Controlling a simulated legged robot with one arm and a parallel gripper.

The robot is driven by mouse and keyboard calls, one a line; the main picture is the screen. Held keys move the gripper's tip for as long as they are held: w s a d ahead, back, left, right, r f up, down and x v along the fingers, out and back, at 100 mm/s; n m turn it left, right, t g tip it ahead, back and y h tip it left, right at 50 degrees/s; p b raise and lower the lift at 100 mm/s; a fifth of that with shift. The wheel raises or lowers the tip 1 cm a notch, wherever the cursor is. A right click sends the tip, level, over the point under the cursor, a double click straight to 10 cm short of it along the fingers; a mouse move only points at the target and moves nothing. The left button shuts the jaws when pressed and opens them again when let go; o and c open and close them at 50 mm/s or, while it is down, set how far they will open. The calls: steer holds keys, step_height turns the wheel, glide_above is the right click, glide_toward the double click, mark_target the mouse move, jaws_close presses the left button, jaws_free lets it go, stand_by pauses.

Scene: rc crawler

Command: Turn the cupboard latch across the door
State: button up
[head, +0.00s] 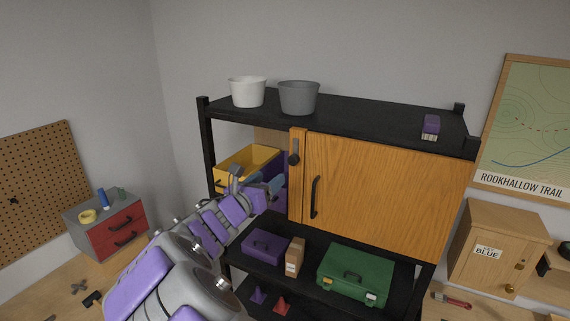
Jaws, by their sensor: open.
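The wooden cupboard door (384,190) is closed on the shelf unit and has a black vertical handle (315,197) near its left edge. The dark latch (294,158) sits on the narrow wooden post left of the door, near its top. It looks roughly upright along the post, not across the door; its exact angle is hard to tell at this size. My gripper (260,180) is open, left of the post and a little below the latch, in front of the yellow bin. It appears apart from the latch and holds nothing visible.
A yellow bin (247,163) stands left of the cupboard. A white pot (247,92) and a grey pot (299,98) stand on the top shelf (370,122). Below are a purple case (265,246), a small brown box (294,257) and a green toolbox (354,275).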

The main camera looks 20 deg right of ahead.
mark_target(292, 162)
steer(key=x, duration=0.5)
steer(key=p+x, duration=0.1)
steer(key=x, duration=0.4)
steer(key=shift+d, duration=0.55)
steer(key=shift+a, duration=0.1)
steer(key=shift+s, duration=0.1)
steer(key=c, duration=1)
